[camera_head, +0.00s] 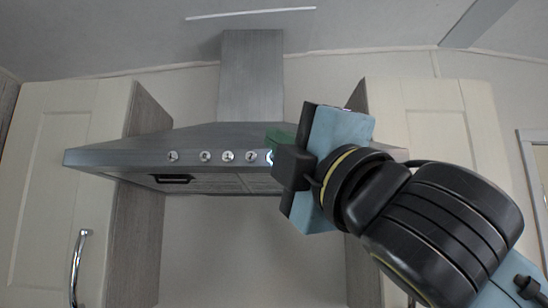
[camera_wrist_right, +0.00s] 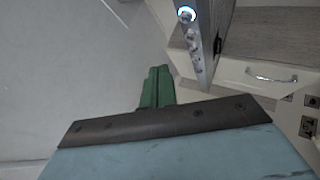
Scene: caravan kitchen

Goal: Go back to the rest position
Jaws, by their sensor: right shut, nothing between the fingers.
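My right gripper (camera_head: 277,138) is raised in front of the range hood (camera_head: 120,152), at the right end of its row of buttons. Its green fingers are shut with nothing between them; they also show in the right wrist view (camera_wrist_right: 157,86). The rightmost hood button (camera_head: 269,157) glows with a blue-white ring, partly covered by my gripper. In the right wrist view the lit button (camera_wrist_right: 186,14) is apart from the fingertips in the picture. My left gripper is not in view.
A cream cabinet (camera_head: 60,170) with a metal handle (camera_head: 77,265) is left of the hood. Another cream cabinet (camera_head: 440,125) is at the right, partly behind my right arm. The wall (camera_head: 240,250) below the hood is bare.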

